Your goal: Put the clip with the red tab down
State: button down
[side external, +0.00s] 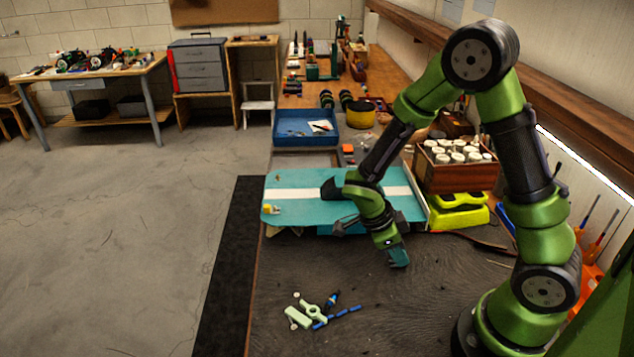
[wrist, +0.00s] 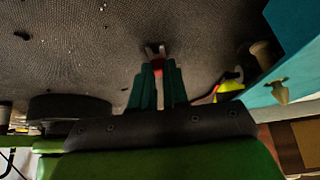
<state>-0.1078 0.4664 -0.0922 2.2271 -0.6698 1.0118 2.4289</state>
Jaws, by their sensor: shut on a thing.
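My gripper (side external: 399,260) points down, low over the dark work mat (side external: 440,300), just in front of the teal board with a white stripe (side external: 300,208). In the wrist view its teal fingers (wrist: 158,72) are shut on a small clip with a red tab (wrist: 158,65). Greyish prongs of the clip stick out beyond the fingertips toward the dark surface. Whether the clip touches the mat cannot be told. The clip is not discernible in the side view.
Small green, white and blue parts (side external: 305,316) lie on the mat at the front left. A yellow-green case (side external: 460,212) and a wooden box of white-lidded jars (side external: 455,177) stand at the right. A blue tray (side external: 290,138) is behind the board. Mat between gripper and loose parts looks clear.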

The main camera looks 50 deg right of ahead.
jog(key=shift+f, duration=0.15)
jog(key=c, duration=1.1)
grip_release()
jog(key=v, duration=1.2)
jog(key=s+a+r+n+t+y, duration=0.1)
jog(key=s+r+n+t+y, duration=0.1)
jog(key=n, duration=0.5)
jog(key=s+a+r+n+t+y, duration=0.2)
jog(key=r+n+t, duration=0.3)
jog(key=r+n, duration=0.1)
jog(key=s+a+r+n+t+y, duration=0.1)
jog(key=a+r+n+t+y, duration=0.1)
jog(key=r+n, duration=0.3)
jog(key=shift+s+n+t, duration=0.2)
jog(key=shift+n+t, duration=0.25)
jog(key=shift+n, duration=0.4)
jog(key=shift+s+n+t, duration=0.2)
jog(key=shift+n+t, duration=0.25)
jog(key=shift+n, duration=0.4)
jog(key=shift+o, duration=0.8)
jog(key=shift+s+r+n+t, duration=0.15)
jog(key=shift+r+n+t, duration=0.15)
jog(key=shift+n, duration=0.5)
